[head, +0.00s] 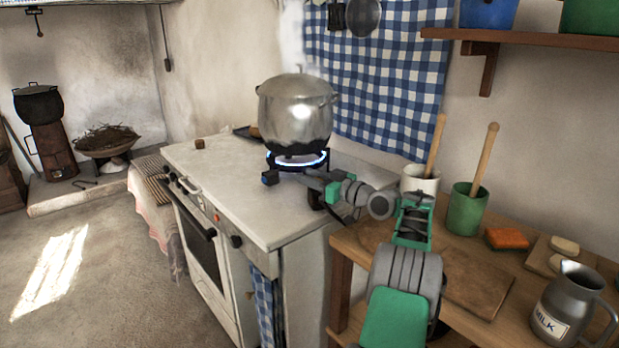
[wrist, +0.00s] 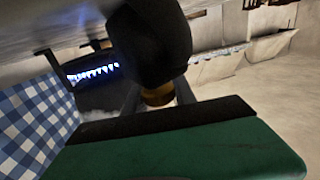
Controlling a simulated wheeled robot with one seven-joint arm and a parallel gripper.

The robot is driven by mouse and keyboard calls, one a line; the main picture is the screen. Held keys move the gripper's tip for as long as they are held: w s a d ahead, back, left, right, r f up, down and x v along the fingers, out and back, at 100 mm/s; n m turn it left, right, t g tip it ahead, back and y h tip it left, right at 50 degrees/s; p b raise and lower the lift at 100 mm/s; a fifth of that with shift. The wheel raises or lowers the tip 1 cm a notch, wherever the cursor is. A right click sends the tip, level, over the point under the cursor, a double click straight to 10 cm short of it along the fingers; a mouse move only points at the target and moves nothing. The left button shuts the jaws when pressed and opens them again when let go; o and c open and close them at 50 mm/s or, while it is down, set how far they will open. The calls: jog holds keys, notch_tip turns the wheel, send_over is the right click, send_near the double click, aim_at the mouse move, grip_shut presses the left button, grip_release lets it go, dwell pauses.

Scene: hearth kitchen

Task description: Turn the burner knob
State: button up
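A steaming metal pot (head: 296,110) stands on a small burner with a lit blue flame (head: 310,158) on the stove top; the flame also shows in the wrist view (wrist: 95,75). A black knob (wrist: 150,40) with a brass-coloured stem fills the top middle of the wrist view. It is close to the green, dark-edged part of my gripper (wrist: 175,145); I cannot tell if they touch. In the head view my gripper (head: 300,180) reaches over the stove top in front of the burner. Its finger opening is not clear, and the knob is not clearly visible there.
The white stove (head: 225,195) has an oven door and dark front knobs (head: 236,241). A wooden counter (head: 470,275) at right holds a green pot (head: 467,208), a milk jug (head: 568,308) and a sponge (head: 506,238). A checked cloth (head: 375,75) hangs behind.

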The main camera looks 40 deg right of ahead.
jog(key=o, duration=0.4)
jog(key=shift+r, duration=0.4)
jog(key=r, duration=0.3)
jog(key=shift+s+a+r+p, duration=0.1)
jog(key=shift+s+r+p, duration=0.15)
jog(key=shift+p, duration=0.1)
jog(key=s+a+r, duration=0.2)
jog(key=s+r, duration=0.1)
jog(key=s+a+r, duration=0.2)
jog(key=s+a, duration=0.1)
jog(key=s, duration=0.1)
jog(key=s+a+r, duration=0.2)
jog(key=s+r, duration=0.1)
jog(key=s, duration=0.1)
jog(key=shift+s+a+r, duration=0.15)
jog(key=shift+s+r, duration=0.05)
jog(key=shift+r, duration=0.15)
